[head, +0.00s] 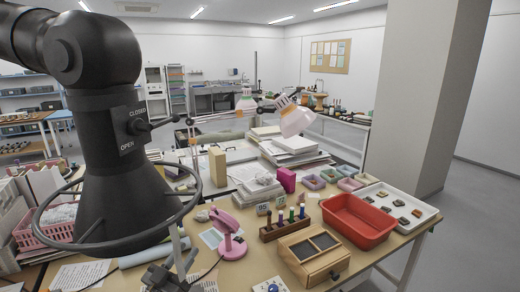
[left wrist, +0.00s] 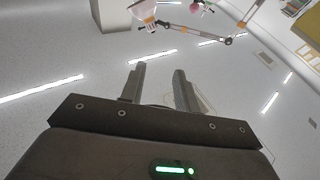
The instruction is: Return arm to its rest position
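My left arm is large and dark in the left half of the head view and hides part of the table behind it. In the left wrist view my left gripper (left wrist: 158,68) has its two fingers apart with nothing between them. That view faces the ceiling, so the gripper seems to point upward, clear of the table things. In the head view a grey part low down beside the arm looks like this gripper, but its fingers are hard to make out. My right gripper shows in neither view. Several sherds lie in a white tray (head: 433,216) at the table's right.
A pink-and-white lamp (head: 297,118) reaches over the table; it also shows in the left wrist view (left wrist: 145,12). A pillar (head: 420,90) rises behind.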

